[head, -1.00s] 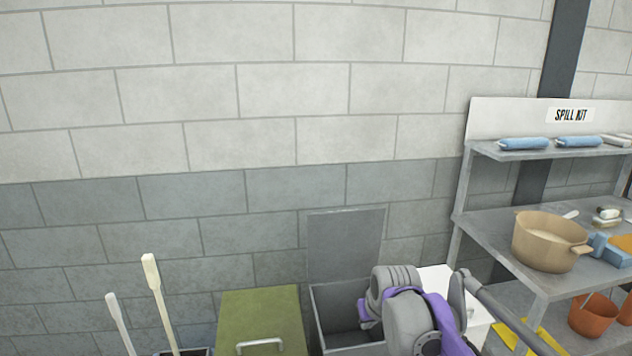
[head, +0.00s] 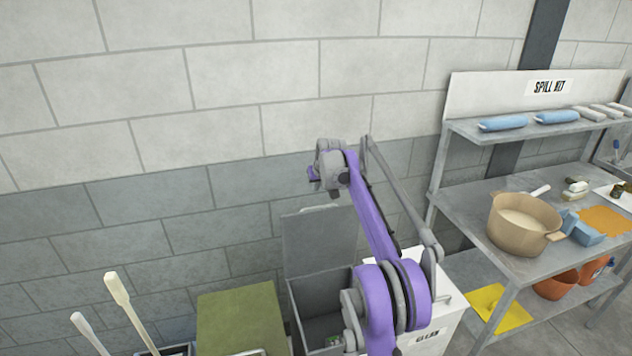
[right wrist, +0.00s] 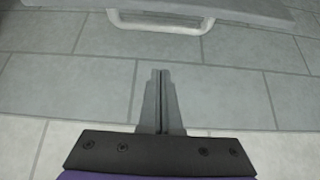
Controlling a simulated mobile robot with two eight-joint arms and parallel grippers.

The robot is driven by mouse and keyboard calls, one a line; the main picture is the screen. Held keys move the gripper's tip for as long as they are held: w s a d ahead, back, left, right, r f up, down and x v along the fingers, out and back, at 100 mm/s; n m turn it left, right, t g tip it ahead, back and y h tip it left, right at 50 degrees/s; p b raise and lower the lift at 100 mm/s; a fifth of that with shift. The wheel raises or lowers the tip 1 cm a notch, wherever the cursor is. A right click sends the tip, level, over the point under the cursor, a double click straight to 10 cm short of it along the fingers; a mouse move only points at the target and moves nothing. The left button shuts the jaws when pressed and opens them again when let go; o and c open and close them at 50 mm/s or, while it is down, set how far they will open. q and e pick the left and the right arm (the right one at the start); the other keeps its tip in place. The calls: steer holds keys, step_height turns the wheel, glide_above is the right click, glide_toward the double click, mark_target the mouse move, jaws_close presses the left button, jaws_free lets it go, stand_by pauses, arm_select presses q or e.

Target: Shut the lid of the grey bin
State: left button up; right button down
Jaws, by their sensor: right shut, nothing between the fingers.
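The grey bin (head: 322,328) stands against the wall with its lid (head: 322,240) open, raised upright at the back. A small greenish thing shows inside the bin. My right gripper (head: 314,173) is up above the lid's top edge in the head view, in front of the wall. In the right wrist view my right gripper (right wrist: 162,95) is shut and empty. A grey panel, seemingly the lid (right wrist: 240,12), with a pale bar handle (right wrist: 205,24), lies beyond the fingertips, apart from them. My right arm hides the bin's right part. My left gripper is out of view.
A green-lidded bin (head: 240,315) stands left of the grey bin, with pale handles (head: 120,292) further left. A white bin (head: 440,318) with a partly hidden label stands right. The spill kit shelf (head: 455,195) with a pot (head: 520,222) is further right. The block wall is close behind.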

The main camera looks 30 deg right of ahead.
step_height(320, 180, down, 5)
steer(key=shift+f, duration=0.2)
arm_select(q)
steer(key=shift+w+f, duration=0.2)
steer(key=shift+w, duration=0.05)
arm_select(e)
steer(key=shift+f, duration=0.1)
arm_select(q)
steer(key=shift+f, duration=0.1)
arm_select(e)
steer(key=shift+s+a, duration=0.1)
steer(key=shift+a, duration=0.05)
